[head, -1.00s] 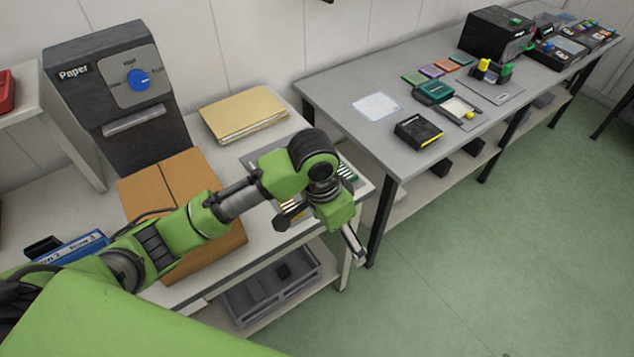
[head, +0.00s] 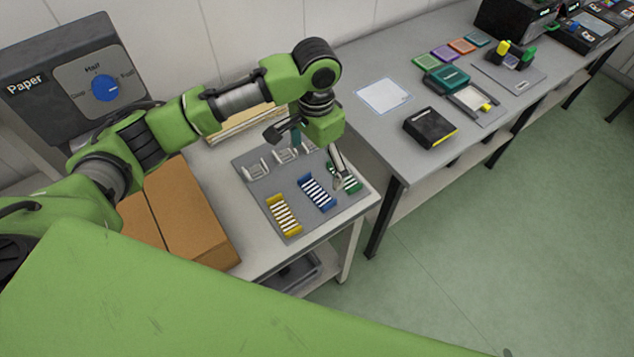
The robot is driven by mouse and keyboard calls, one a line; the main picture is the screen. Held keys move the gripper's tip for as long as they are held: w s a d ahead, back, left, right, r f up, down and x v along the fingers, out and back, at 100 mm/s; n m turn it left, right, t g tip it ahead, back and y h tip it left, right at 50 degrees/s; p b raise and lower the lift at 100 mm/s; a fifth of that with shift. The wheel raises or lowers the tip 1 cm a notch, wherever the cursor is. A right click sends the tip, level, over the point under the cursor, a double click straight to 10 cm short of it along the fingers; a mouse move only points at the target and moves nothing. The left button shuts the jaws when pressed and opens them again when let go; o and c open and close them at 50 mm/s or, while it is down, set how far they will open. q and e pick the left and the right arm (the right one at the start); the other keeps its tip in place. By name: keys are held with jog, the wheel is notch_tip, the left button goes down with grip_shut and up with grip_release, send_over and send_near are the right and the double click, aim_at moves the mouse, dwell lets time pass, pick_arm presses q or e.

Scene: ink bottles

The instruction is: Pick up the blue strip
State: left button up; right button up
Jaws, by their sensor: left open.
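The blue strip (head: 317,193), a blue piece with white bars, lies on a grey mat (head: 262,187) at the right end of the near table. A yellow strip (head: 283,215) lies to its left and a green strip (head: 350,177) to its right, partly covered by a finger. My left gripper (head: 311,157) is open and empty, with its fingers spread, above the mat and behind the blue strip in the picture. It appears apart from the blue strip. My right gripper is not in view.
Grey empty-looking holders (head: 256,167) sit at the back of the mat. A brown cardboard box (head: 185,215) stands to the left, with a dark paper machine (head: 62,85) behind. A second grey table (head: 385,135) with several items stands to the right.

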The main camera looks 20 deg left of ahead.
pick_arm(q)
send_near(317, 193)
jog(key=shift+s+f+p, duration=0.25)
jog(key=shift+s+p, duration=0.15)
jog(key=shift+s, duration=0.15)
jog(key=f, duration=0.1)
jog(key=f+p, duration=0.1)
jog(key=f, duration=0.1)
jog(key=shift+w, duration=0.4)
notch_tip(317, 193, down, 2)
jog(key=shift+w+f+p, duration=0.1)
jog(key=shift+f+p, duration=0.1)
jog(key=shift+p, duration=0.3)
jog(key=shift+f, duration=0.5)
jog(key=c, duration=0.8)
jog(key=shift+c, duration=0.2)
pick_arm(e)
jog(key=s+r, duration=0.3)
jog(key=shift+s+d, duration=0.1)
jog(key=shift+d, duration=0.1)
